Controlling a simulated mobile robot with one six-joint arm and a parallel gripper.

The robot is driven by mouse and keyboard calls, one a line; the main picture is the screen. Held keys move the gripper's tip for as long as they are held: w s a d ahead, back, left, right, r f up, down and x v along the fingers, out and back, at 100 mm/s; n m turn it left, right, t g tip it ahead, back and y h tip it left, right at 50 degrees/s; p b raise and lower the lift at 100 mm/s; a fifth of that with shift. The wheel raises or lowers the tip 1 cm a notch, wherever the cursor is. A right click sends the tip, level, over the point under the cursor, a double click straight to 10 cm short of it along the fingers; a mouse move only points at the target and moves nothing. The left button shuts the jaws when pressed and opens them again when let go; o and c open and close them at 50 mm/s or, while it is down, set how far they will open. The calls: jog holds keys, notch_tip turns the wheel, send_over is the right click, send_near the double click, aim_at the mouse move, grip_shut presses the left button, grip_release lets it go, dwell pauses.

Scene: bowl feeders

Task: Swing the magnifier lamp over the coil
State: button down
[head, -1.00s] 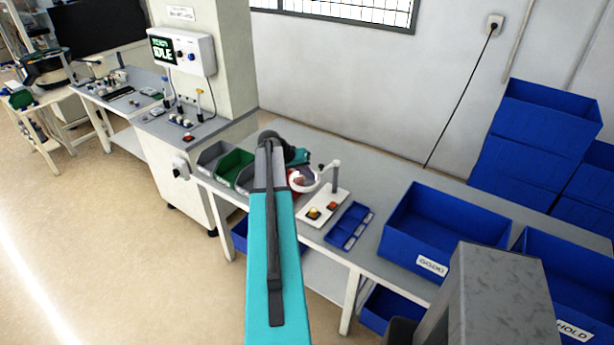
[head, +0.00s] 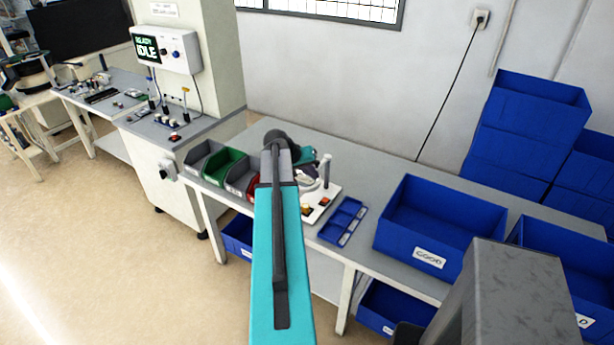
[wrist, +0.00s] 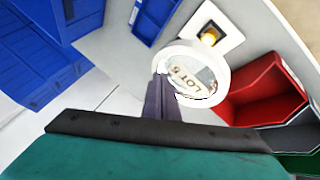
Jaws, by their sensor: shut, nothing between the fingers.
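The magnifier lamp's white ring (wrist: 228,73) shows in the wrist view, its lens magnifying a label that reads LOT 5. My gripper (wrist: 160,75) is shut and empty, its dark fingers at the ring's left edge; I cannot tell whether they touch it. A yellow-orange piece with a pale top (wrist: 209,37), perhaps the coil, sits on the white base plate beyond the ring, not under the lens. In the head view the lamp's post (head: 327,169) stands on the base plate (head: 332,192); my arm hides most of the ring and my fingers.
Grey and green bins (head: 226,167) and a red bin (wrist: 262,90) stand beside the lamp. A blue divided tray (head: 343,221) lies to its right, then a large blue GOOD crate (head: 432,258). Bare bench top lies behind the tray.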

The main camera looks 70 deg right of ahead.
dwell(0.3)
jog(key=shift+a, duration=0.1)
jog(key=shift+w+a, duration=0.35)
jog(key=shift+w, duration=0.15)
jog(key=shift+w+a+r+b, duration=0.1)
jog(key=shift+w+a+b, duration=0.15)
jog(key=shift+w+a, duration=0.3)
jog(key=shift+w+a+r+b, duration=0.1)
jog(key=shift+w+a+b, duration=0.15)
jog(key=shift+w, duration=0.35)
jog(key=s+b+v, duration=0.1)
jog(key=b+v, duration=0.1)
jog(key=v, duration=0.7)
jog(key=shift+a+r+b, duration=0.2)
jog(key=shift+a+b, duration=0.15)
jog(key=shift+a, duration=0.05)
